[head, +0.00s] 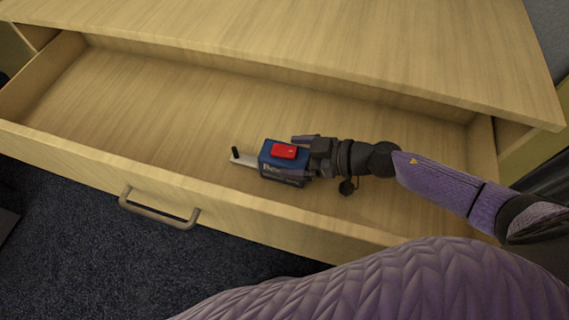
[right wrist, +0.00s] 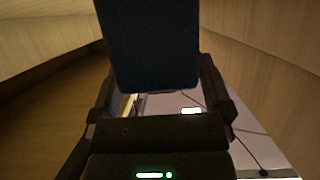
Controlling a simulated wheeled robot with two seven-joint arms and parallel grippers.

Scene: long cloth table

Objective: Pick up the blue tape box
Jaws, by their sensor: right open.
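The blue tape box (head: 267,164) lies in the open drawer. It has a red patch on top, and a pale strip with a small black peg sticks out to its left. My right gripper (head: 298,156) reaches in from the right, with its fingers on either side of the box's right end. In the right wrist view the dark blue face of the box (right wrist: 150,45) stands between the two open fingers (right wrist: 157,88). Whether either finger touches it, I cannot tell. My left gripper is not in view.
The wooden drawer's front wall (head: 80,162) carries a metal handle (head: 158,210). The wooden top (head: 330,45) overhangs the drawer's back. The drawer floor (head: 150,110) left of the box is clear. Dark carpet (head: 80,240) lies in front.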

